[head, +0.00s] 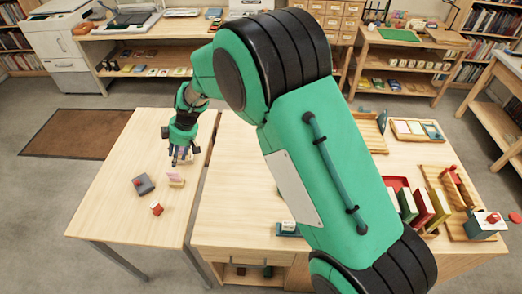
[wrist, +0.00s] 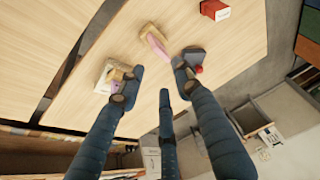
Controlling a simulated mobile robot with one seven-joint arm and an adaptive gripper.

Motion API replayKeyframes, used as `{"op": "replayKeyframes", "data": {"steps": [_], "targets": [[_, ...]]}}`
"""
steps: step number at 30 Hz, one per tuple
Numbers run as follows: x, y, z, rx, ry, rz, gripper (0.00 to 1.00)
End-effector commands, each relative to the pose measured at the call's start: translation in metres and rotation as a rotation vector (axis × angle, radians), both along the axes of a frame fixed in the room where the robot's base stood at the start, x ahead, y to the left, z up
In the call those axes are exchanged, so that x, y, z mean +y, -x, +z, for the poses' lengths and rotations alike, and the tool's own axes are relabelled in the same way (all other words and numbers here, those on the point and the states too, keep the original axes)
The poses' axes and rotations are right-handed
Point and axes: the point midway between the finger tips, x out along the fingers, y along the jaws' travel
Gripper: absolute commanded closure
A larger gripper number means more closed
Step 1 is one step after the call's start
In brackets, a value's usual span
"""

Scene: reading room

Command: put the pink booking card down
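The pink booking card (head: 176,176) stands on a small pale wooden holder (head: 175,183) on the left table. In the wrist view the card (wrist: 156,44) and its holder (wrist: 149,31) lie just beyond my fingertips. My gripper (head: 182,158) is above the table, behind the card in the head view. In the wrist view my gripper (wrist: 155,78) has its fingers spread, with nothing held between them. A second pale block with a yellowish part (wrist: 107,76) is beside the left finger, which partly hides it; I cannot tell whether they touch.
A dark grey box with a red part (head: 143,184) and a small red block (head: 156,208) are on the left table (head: 112,212), whose front is clear. The right table carries books (head: 407,204), trays and a card tray (head: 416,130). My arm hides its middle.

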Motion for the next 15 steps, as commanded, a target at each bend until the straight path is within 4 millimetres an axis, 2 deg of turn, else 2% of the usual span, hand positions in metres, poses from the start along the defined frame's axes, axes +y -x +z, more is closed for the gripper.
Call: {"op": "replayKeyframes", "data": {"steps": [8,11,15], "targets": [[-0.003,-0.001,0.004,-0.001,-0.001,-0.006,0.66],[-0.010,-0.003,0.013,-0.002,-0.001,-0.021,0.66],[-0.032,-0.007,0.037,-0.001,0.000,-0.068,0.66]]}}
